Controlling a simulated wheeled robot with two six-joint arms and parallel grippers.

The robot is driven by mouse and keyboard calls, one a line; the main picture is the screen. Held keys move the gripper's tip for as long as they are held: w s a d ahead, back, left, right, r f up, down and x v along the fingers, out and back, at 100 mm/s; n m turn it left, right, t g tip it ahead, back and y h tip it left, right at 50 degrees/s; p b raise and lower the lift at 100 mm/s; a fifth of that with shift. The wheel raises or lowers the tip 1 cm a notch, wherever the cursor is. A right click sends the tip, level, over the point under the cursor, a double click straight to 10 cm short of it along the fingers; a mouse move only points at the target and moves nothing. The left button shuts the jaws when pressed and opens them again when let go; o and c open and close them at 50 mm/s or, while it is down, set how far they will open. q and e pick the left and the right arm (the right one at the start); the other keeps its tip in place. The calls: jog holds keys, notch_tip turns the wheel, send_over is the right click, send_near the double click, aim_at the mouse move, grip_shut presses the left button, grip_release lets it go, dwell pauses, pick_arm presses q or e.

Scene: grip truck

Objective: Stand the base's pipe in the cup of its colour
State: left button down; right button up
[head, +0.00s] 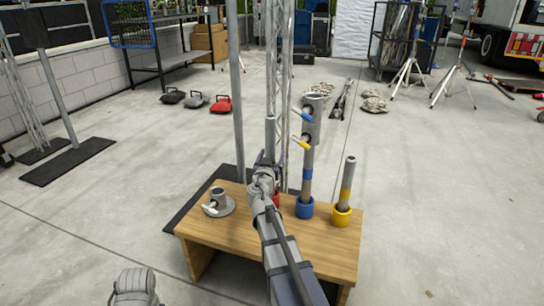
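A grey pipe (270,132) stands upright at the middle of the wooden table, with its lower part and any colour band hidden by my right arm. My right gripper (266,162) is around this pipe and looks shut on it. The red cup (276,199) shows partly behind my arm, below the pipe; whether the pipe is inside it is hidden. The blue cup (305,209) holds a tall blue-banded pipe (308,165). The yellow cup (342,216) holds a shorter yellow-banded pipe (348,180). The round grey base (218,205) at the left has an empty socket.
The wooden table (205,228) has bare room at its front left. Handles in blue (303,115) and yellow (301,143) stick out from the tall fitting beside my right gripper. A grey pole (238,110) and a lattice truss stand behind the table.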

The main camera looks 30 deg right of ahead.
jog(key=v, duration=0.8)
dwell(0.7)
